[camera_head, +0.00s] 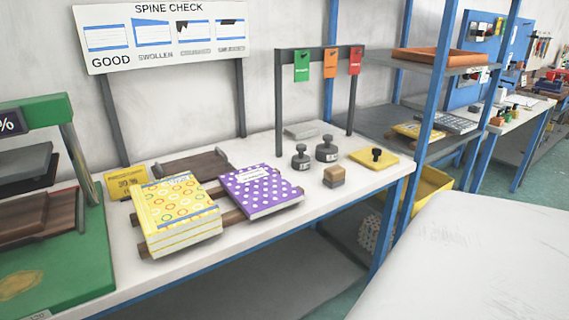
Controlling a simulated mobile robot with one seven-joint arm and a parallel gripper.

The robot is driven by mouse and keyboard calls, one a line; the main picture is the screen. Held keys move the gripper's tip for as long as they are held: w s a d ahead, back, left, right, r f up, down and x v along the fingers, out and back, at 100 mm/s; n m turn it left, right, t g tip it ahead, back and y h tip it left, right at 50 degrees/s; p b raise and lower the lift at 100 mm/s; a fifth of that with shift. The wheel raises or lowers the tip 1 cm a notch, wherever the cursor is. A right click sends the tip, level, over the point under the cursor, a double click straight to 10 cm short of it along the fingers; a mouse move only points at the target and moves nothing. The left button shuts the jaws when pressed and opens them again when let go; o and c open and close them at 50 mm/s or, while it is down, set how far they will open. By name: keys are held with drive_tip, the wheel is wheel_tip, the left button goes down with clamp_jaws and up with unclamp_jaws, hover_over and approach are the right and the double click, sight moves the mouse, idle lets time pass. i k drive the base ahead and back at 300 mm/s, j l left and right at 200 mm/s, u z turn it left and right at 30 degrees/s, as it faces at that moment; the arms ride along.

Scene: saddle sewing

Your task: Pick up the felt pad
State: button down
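No item is clearly marked as the felt pad. A thin grey flat pad (301,130) lies at the back of the white bench, under the tag rack. A flat yellow square (362,160) with a small black knob on it lies near the bench's right end. I cannot tell which of these, if either, is the felt pad. Nothing is seen gripping either one. My gripper is not in this view.
On the white bench (330,200) stand two dark weights (326,149), a small wooden block (334,176), yellow books (177,215) and a purple dotted book (261,191). A blue-post shelf (420,120) rises past the right end. A green stand (60,270) is at left.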

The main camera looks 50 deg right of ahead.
sight(333, 176)
drive_tip(key=z, duration=1.75)
drive_tip(key=u, duration=1.35)
drive_tip(key=z, duration=1.35)
drive_tip(key=i+l, duration=0.15)
drive_tip(key=l, duration=0.15)
drive_tip(key=i+l, duration=0.1)
drive_tip(key=l, duration=0.2)
drive_tip(key=i+l, duration=0.15)
drive_tip(key=l, duration=0.15)
drive_tip(key=i+l, duration=0.1)
drive_tip(key=l, duration=0.2)
